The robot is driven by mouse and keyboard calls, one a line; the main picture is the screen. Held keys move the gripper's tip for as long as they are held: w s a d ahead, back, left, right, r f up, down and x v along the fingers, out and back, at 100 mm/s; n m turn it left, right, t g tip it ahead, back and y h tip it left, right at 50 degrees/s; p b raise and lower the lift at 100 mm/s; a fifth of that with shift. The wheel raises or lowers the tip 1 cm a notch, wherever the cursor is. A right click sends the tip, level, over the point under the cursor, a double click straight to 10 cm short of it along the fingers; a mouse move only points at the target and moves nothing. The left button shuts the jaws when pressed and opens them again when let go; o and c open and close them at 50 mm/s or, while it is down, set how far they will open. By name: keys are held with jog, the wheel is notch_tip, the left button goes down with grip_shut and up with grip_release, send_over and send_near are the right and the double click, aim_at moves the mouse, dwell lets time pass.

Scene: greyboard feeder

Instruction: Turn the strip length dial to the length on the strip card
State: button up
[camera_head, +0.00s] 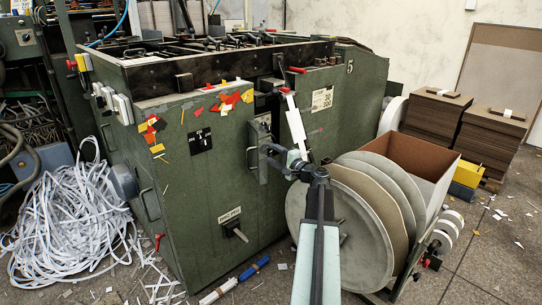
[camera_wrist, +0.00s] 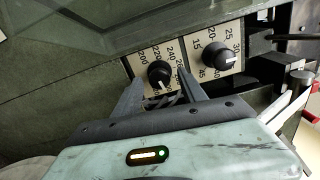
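The strip length dial (camera_wrist: 158,75) is a black knob on a pale scale plate in the wrist view. Its scale shows 200, 220 and 240 along the top; the lower numbers are partly hidden by my gripper. A white mark on the knob faces downward in the picture, slightly right. My gripper (camera_wrist: 160,80) is open, with one finger on each side of this knob; I cannot tell whether they touch it. In the head view my gripper (camera_head: 268,155) is at the machine's dial panel (camera_head: 262,128). The strip card (camera_head: 322,99) hangs right of it; its large number seems to read 300.
A second black dial (camera_wrist: 221,55), marked 15 to 45, sits just right of the first. A lever with a red grip (camera_head: 285,90) stands near my arm. Large discs (camera_head: 345,225) stand below right. Paper strips (camera_head: 70,220) heap at the left.

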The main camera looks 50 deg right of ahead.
jog(key=s, duration=0.7)
jog(key=shift+s+a, duration=0.35)
